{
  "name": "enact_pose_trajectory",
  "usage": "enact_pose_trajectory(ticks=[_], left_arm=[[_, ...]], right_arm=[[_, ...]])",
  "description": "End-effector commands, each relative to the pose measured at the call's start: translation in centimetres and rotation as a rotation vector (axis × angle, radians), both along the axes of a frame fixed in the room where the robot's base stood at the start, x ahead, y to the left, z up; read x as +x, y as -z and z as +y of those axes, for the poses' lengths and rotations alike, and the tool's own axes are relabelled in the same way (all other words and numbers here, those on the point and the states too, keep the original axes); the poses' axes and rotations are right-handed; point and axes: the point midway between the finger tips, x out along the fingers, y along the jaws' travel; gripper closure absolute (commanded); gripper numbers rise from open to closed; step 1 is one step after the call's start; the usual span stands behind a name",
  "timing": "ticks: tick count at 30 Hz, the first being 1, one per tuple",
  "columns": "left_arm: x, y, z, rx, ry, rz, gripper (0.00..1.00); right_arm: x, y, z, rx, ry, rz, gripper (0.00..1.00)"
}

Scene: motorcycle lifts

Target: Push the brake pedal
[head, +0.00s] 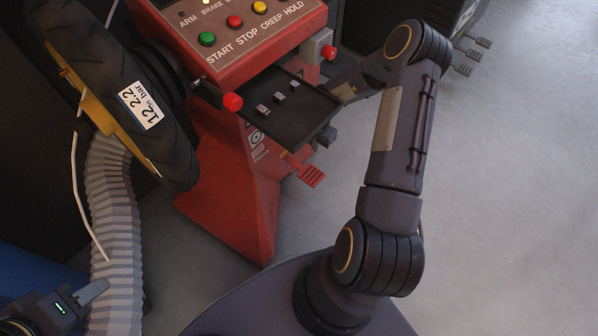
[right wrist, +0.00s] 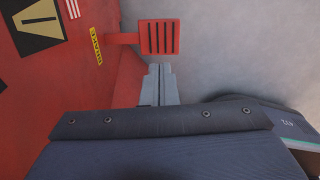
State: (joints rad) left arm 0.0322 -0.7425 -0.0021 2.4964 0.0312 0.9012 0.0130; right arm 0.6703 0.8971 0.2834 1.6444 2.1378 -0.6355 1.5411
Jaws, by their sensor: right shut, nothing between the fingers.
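The brake pedal (head: 311,175) is a red ribbed plate on a short arm, low on the right side of the red machine. In the right wrist view the pedal (right wrist: 160,38) is at top centre, beside a yellow label (right wrist: 96,45). My right gripper (right wrist: 160,68) is shut and empty, its tips just below the pedal's near edge in the picture. I cannot tell whether they touch. In the head view the right fingers are hidden around the tray. My left gripper (head: 92,292) is at the lower left, far from the pedal; its jaw opening is unclear.
The red machine (head: 225,190) carries a panel with green, red and yellow buttons. A black tray (head: 300,115) with small metal parts overhangs the pedal. A wheel (head: 125,80) and a grey corrugated hose (head: 112,215) stand at left.

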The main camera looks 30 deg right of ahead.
Motion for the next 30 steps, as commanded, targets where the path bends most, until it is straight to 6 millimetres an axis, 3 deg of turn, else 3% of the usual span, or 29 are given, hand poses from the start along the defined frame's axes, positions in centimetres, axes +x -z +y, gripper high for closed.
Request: enact_pose_trajectory(ticks=[3,17,30], left_arm=[[0.0,0.5,0.0,0.000,0.000,0.000,0.64],[0.0,0.9,0.0,0.000,0.000,0.000,0.64],[0.0,5.7,0.0,0.000,0.000,0.000,0.64]], right_arm=[[-0.7,1.5,0.4,0.024,0.056,0.035,1.00],[-0.8,2.2,0.5,0.028,0.063,0.040,1.00],[-0.8,11.0,0.5,0.029,0.062,0.041,1.00]])
